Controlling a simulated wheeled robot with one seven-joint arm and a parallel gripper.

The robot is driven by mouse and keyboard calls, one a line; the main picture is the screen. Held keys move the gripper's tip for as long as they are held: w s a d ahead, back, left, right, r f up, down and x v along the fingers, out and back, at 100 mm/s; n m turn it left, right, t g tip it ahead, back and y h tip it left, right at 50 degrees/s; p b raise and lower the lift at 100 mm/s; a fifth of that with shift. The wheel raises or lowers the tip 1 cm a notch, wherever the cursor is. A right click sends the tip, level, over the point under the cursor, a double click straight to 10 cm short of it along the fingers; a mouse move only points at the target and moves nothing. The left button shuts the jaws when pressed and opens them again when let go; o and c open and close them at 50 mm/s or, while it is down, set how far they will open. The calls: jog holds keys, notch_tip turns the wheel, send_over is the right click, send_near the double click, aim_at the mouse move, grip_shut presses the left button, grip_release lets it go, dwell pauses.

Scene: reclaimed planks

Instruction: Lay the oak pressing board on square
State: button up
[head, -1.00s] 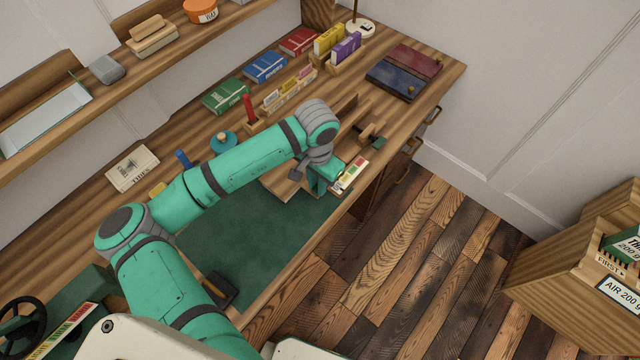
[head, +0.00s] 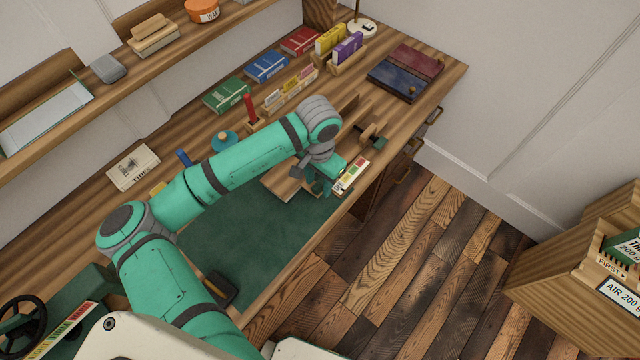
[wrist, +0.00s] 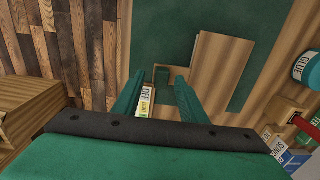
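The pale wooden board, apparently the oak pressing board (head: 283,184), lies at the far right end of the green mat (head: 235,245). The arm covers part of it. The wrist view shows the board (wrist: 222,62) ahead and right of the fingers, apart from them. My gripper (head: 326,186) is low over the desk's front edge, beside the board's right end. In the wrist view my gripper (wrist: 158,78) has its fingers apart, with no board between them. A labelled strip (wrist: 147,101) shows between and below the fingers. What lies under the board is hidden.
The strip with coloured labels (head: 352,176) stands right beside my gripper at the desk edge. A wooden fixture (head: 372,133) is behind it. Most of the mat is clear.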

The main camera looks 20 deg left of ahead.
notch_tip(320, 180, up, 10)
jog(key=shift+f, duration=0.15)
dwell(0.3)
